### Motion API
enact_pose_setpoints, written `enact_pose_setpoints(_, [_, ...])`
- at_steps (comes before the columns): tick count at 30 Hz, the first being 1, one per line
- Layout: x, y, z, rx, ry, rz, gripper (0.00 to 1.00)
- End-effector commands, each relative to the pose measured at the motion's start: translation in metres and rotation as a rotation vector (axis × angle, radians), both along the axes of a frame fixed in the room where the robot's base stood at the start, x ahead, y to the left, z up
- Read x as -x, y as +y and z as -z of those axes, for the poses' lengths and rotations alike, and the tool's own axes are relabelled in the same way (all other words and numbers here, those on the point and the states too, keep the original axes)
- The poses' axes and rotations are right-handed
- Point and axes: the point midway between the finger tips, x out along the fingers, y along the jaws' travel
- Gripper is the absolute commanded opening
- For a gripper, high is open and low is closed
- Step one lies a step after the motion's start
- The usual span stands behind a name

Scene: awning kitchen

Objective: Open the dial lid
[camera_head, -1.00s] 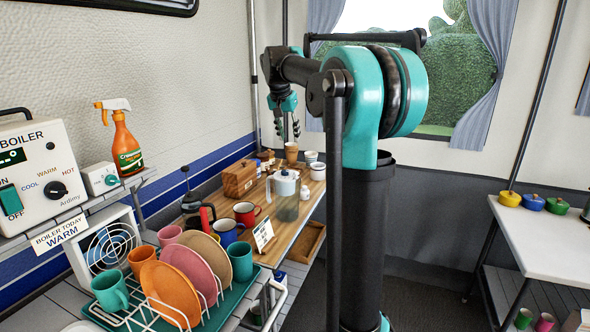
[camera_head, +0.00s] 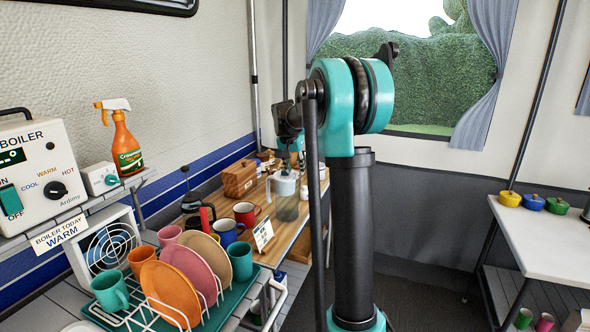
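A clear jug (camera_head: 286,205) with a pale top and a side handle stands upright on the wooden counter (camera_head: 284,234). Its top looks closed, but its details are too small to tell, and I cannot make out a dial on it. My gripper (camera_head: 287,166) points down just above the jug's top, partly hidden by my own arm. I cannot tell whether it touches the top, or whether its fingers are open or shut.
A wooden box (camera_head: 239,179), a French press (camera_head: 191,208), a red mug (camera_head: 246,213) and a blue mug (camera_head: 226,233) stand left of the jug. A small sign (camera_head: 263,234) stands in front. A dish rack (camera_head: 165,312) is nearer. A white table (camera_head: 550,236) stands at right.

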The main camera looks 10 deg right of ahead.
Motion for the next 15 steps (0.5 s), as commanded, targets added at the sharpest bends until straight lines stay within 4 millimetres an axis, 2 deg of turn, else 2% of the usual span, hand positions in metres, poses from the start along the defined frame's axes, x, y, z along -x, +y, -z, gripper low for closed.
enact_pose_setpoints(10, [-0.0013,-0.0010,0.0039,0.000,0.000,0.000,0.36])
enact_pose_setpoints(15, [-0.0012,-0.0010,0.0038,0.000,0.000,0.000,0.16])
